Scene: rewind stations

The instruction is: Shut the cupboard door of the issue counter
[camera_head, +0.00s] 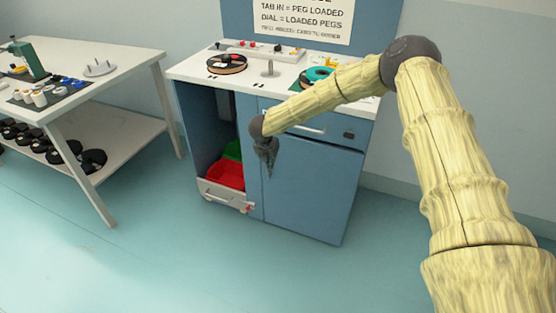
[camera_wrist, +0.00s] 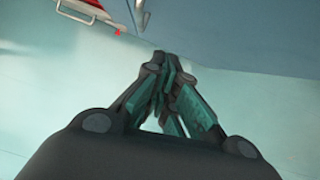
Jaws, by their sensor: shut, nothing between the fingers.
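The issue counter (camera_head: 175,73) is a blue cabinet with a white top. Its right front carries a large blue cupboard door (camera_head: 312,195), with a dark line along its top edge. I cannot tell whether this door is flush or slightly ajar. My gripper (camera_head: 267,170) is shut and empty, pointing down in front of the door's left part. Whether it touches the door is unclear. In the wrist view the gripper's fingertips (camera_wrist: 166,68) are together, and a blue front (camera_wrist: 240,32) lies beyond them.
The counter's left bay is open, with a red bin (camera_head: 225,176), a green bin (camera_head: 233,150) and a white drawer front (camera_head: 218,196) low down. Spools (camera_head: 227,63) stand on top. A white table (camera_head: 110,77) stands left. Floor in front is clear.

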